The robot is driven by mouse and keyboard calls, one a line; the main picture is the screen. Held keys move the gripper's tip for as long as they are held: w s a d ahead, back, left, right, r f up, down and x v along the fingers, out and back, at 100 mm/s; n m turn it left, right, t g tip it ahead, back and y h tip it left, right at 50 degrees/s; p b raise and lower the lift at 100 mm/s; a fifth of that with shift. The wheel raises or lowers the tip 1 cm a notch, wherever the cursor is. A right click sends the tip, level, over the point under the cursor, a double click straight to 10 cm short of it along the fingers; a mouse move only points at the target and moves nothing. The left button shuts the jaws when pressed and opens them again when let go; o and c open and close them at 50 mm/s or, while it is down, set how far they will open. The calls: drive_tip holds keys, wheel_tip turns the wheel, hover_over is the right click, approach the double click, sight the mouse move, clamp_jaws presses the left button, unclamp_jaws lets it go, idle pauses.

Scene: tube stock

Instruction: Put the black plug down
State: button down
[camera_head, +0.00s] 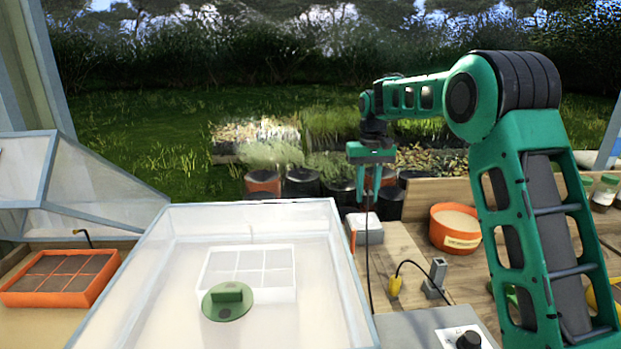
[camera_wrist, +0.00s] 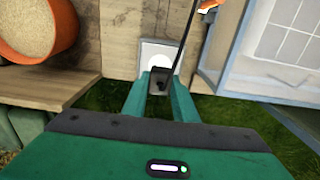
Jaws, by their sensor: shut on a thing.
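My gripper (camera_head: 371,182) is raised above the far end of the wooden bench. It is shut on the black plug, which shows between the fingertips in the wrist view (camera_wrist: 157,82). A thin black cable (camera_head: 368,255) hangs from the plug down towards the bench. In the wrist view the cable (camera_wrist: 185,35) runs up from the plug. A pale grey box (camera_head: 368,229) stands on the bench below the gripper. In the wrist view a pale square face with a round mark (camera_wrist: 160,52) lies behind the plug. I cannot tell the gap between them.
A yellow plug (camera_head: 394,285) lies beside a grey post (camera_head: 438,275). An orange pot of sand (camera_head: 455,228) stands to the right. A clear cover (camera_head: 180,250) surrounds a white cell tray (camera_head: 248,272). A knobbed control box (camera_head: 462,337) is in front. Bare bench shows between.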

drive_tip(key=s+a, duration=0.1)
drive_tip(key=s, duration=1.1)
hover_over(401, 249)
wheel_tip(401, 249, down, 7)
drive_tip(key=shift+s+r, duration=0.1)
drive_tip(key=shift+f, duration=2)
drive_tip(key=shift+f, duration=0.6)
drive_tip(key=c, duration=1.4)
unclamp_jaws()
drive_tip(key=shift+c, duration=0.2)
drive_tip(key=shift+r, duration=0.1)
